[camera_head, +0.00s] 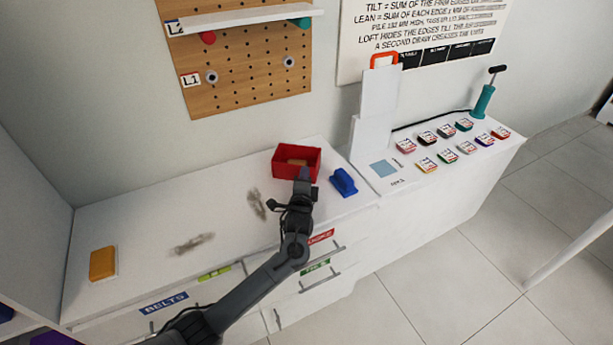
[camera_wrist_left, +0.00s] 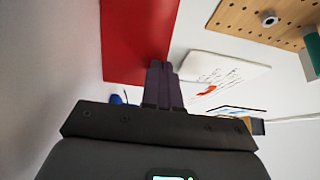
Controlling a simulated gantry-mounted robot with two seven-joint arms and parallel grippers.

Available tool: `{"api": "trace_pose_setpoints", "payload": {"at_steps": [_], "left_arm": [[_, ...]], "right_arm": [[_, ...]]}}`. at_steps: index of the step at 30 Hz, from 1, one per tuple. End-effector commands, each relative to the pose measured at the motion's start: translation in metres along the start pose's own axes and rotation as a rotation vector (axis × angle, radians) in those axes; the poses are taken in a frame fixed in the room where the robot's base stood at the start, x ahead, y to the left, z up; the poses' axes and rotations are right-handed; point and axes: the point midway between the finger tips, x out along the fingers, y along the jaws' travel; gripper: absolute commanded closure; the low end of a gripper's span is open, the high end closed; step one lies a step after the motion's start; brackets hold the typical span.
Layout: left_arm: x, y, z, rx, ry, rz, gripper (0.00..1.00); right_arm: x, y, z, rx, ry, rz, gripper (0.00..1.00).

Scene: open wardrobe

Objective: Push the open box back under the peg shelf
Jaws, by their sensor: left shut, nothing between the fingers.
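The open red box (camera_head: 297,163) stands on the white counter below and to the right of the pegboard, with something tan inside it. Its red wall (camera_wrist_left: 137,38) fills the upper left-middle of the left wrist view. The peg shelf (camera_head: 245,18) is a white board on the pegboard (camera_head: 247,70), up and to the left of the box. My left gripper (camera_head: 304,176) is shut and empty, its fingertips at the near side of the box. In the left wrist view the closed fingers (camera_wrist_left: 161,80) overlap the red wall; I cannot tell whether they touch. My right gripper is not in view.
A blue object (camera_head: 343,182) stands close to the right of the box. A white stand (camera_head: 374,115) and several small labelled packs are further right. A yellow block (camera_head: 103,263) lies at the left end.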

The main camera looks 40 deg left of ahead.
Motion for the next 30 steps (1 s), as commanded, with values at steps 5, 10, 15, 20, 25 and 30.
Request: {"api": "trace_pose_setpoints", "payload": {"at_steps": [5,10,15,20,25,30], "left_arm": [[0.027,-0.004,0.029,0.004,-0.005,-0.001,1.00],[0.041,-0.002,0.042,0.001,-0.003,0.000,1.00],[0.041,-0.001,0.043,-0.001,-0.003,0.000,1.00],[0.041,-0.001,0.042,0.000,-0.003,0.000,1.00],[0.038,-0.002,0.039,0.000,-0.002,0.001,1.00],[0.029,-0.004,0.030,0.000,-0.004,0.002,1.00]], "right_arm": [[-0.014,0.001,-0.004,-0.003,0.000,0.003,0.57],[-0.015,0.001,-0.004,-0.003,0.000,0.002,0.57],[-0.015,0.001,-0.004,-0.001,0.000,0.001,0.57],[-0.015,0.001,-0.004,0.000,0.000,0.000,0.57],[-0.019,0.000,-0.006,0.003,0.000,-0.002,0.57],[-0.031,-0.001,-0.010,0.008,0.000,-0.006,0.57]]}}
